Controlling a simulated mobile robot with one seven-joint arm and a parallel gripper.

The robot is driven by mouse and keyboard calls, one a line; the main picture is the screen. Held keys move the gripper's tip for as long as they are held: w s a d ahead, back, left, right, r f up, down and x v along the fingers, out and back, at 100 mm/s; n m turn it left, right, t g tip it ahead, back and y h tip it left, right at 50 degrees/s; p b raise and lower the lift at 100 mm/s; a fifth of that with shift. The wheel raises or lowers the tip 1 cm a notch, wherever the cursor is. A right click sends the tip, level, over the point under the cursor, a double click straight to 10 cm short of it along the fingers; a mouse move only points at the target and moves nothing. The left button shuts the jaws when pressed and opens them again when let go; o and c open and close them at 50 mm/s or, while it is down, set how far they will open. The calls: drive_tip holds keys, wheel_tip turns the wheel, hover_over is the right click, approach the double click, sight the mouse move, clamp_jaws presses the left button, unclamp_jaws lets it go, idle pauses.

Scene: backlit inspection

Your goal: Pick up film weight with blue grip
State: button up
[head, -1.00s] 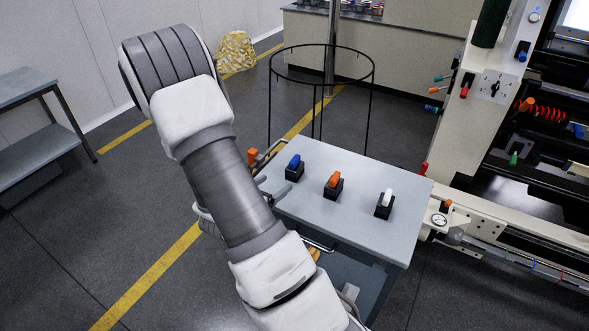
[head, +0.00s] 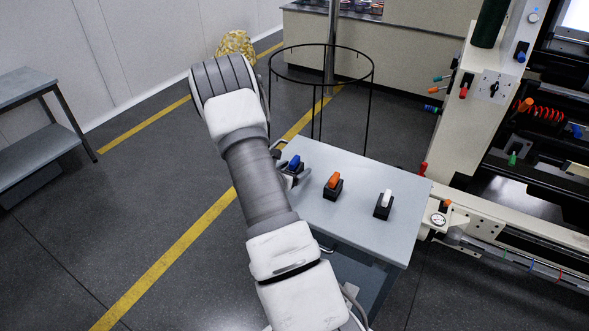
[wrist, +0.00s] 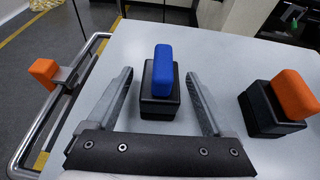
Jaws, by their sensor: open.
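The film weight with the blue grip (wrist: 163,72) stands upright on the grey table top. It has a black base and a blue upright grip, and in the head view (head: 295,164) it is at the left end of the row, partly hidden by my arm. In the wrist view my gripper (wrist: 160,74) is open, with one finger on each side of the weight and gaps on both sides. The base sits between the fingers; I cannot tell whether it is fully within their reach. In the head view the gripper is mostly hidden behind my arm.
An orange-grip weight (head: 333,185) stands to the right, and a white-grip weight (head: 384,204) stands farther right on the table (head: 350,220). A metal rail with an orange block (wrist: 44,72) runs along the table's left side. A black wire hoop stand (head: 322,80) is behind.

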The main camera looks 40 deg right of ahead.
clamp_jaws()
idle(0.4)
